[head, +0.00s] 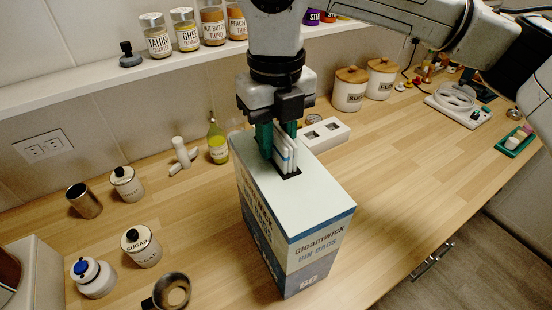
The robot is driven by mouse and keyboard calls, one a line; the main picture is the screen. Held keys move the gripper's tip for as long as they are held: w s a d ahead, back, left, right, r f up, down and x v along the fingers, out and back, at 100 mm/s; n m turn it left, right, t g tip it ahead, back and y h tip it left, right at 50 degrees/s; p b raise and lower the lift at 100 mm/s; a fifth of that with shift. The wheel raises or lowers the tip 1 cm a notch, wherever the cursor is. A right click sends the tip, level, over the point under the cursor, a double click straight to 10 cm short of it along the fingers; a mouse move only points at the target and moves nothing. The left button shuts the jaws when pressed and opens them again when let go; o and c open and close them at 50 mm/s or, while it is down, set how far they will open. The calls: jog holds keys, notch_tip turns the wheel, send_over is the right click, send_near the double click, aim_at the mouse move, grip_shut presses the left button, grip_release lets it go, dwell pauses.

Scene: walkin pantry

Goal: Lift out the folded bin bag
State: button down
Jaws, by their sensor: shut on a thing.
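A tall pale box (310,200) with blue bands, lettered "Gleamwick bin bags", stands upright on the wooden counter. A slot is open in its top face. A white folded bin bag (286,155) with thin blue lines stands in the slot, its upper part showing above the top. Its lower part is hidden inside the box. My gripper (279,142) is over the slot, its green fingers pointing down and shut on the folded bag. The tip of the left finger is close to the slot edge.
Behind the box are a green-yellow bottle (217,143) and a white block with square openings (323,134). A shelf with jars (156,38) runs above.

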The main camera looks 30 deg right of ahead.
jog(key=shift+r, duration=0.1)
dwell(0.3)
notch_tip(320, 180, up, 18)
jog(key=b, duration=0.2)
dwell(0.5)
dwell(0.5)
